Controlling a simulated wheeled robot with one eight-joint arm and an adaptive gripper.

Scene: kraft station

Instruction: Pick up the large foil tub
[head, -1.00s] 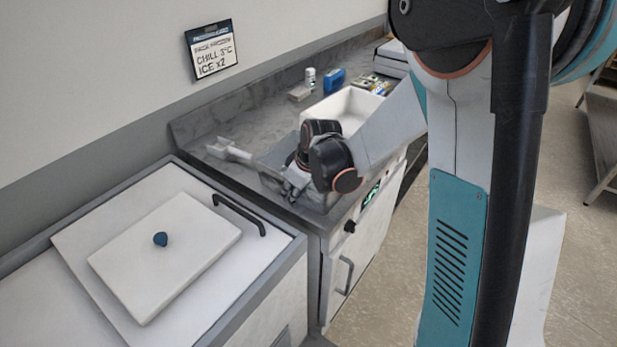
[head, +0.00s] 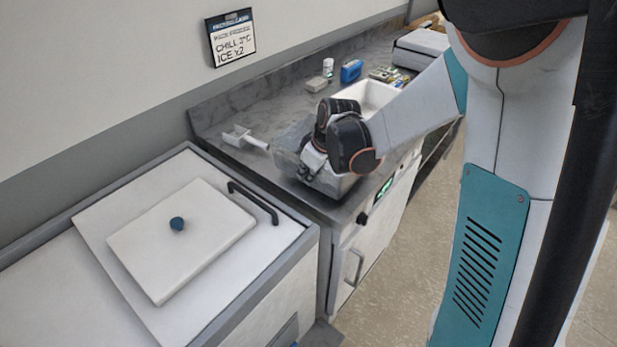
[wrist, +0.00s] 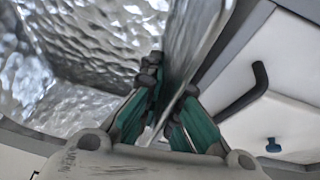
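The large foil tub (head: 288,161) is a silvery, crinkled, open container at the near end of the grey counter, partly hidden by my arm. Its shiny inner wall (wrist: 95,92) fills the upper left of the wrist view. My gripper (head: 306,174) is at the tub's near side. In the wrist view my gripper (wrist: 170,88) has one finger inside the tub and one outside, with the thin wall between them. The fingers look closed on that wall. I cannot tell whether the tub's base is clear of the counter.
A white chest with a lid (head: 185,240) and black handle (head: 253,202) stands at the near left. A scoop (head: 245,138) lies left of the tub. A white bin (head: 365,98), blue item (head: 351,71) and small block (head: 316,84) are behind. A wall rises along the back.

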